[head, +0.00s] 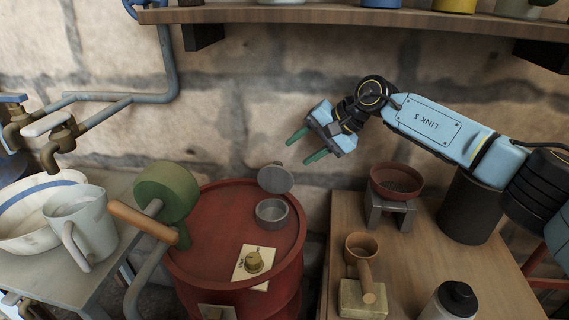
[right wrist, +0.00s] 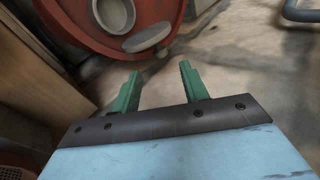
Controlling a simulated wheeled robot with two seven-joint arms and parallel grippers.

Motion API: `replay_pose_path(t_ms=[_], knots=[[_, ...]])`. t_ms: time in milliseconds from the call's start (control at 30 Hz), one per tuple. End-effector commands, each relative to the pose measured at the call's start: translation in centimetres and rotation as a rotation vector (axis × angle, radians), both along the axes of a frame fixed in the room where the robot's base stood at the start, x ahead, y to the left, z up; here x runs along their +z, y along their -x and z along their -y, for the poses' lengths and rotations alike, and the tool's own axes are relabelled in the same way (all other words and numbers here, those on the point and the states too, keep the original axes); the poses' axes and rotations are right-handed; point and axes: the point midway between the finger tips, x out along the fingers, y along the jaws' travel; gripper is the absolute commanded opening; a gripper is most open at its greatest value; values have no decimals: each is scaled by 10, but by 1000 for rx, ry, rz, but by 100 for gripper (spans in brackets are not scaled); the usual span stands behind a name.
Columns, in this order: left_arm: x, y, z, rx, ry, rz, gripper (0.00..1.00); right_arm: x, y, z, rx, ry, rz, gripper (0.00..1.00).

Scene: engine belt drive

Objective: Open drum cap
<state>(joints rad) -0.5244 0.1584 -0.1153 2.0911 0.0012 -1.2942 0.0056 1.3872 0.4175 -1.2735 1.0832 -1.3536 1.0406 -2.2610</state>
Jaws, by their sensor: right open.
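The red drum (head: 222,222) stands in the middle of the head view. On its top is a grey round opening with a raised collar (head: 271,213). The grey disc-shaped cap (head: 275,179) is tilted up at the collar's far side, leaving the opening uncovered. In the right wrist view the cap (right wrist: 148,37) shows beside the opening (right wrist: 115,14). My right gripper (head: 306,146) is open and empty, above and to the right of the cap, apart from it. Its green fingers (right wrist: 160,82) show spread in the right wrist view. My left gripper is not in view.
A green wheel (head: 167,190) with a wooden handle is at the drum's left edge. A shelf (head: 350,16) runs above.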

Motion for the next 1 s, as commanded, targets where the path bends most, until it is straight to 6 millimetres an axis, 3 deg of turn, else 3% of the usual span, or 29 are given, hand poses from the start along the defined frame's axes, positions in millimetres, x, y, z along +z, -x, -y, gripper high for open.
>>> replay_pose_path(t_ms=[100,300,767,1000], knots=[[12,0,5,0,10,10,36,-20,-6,-18,1,0,-1,44],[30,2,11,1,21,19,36,-41,-14,-37,0,0,-1,44],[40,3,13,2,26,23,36,-48,-17,-45,0,0,0,44],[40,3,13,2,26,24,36,-48,-17,-45,0,0,0,13]])
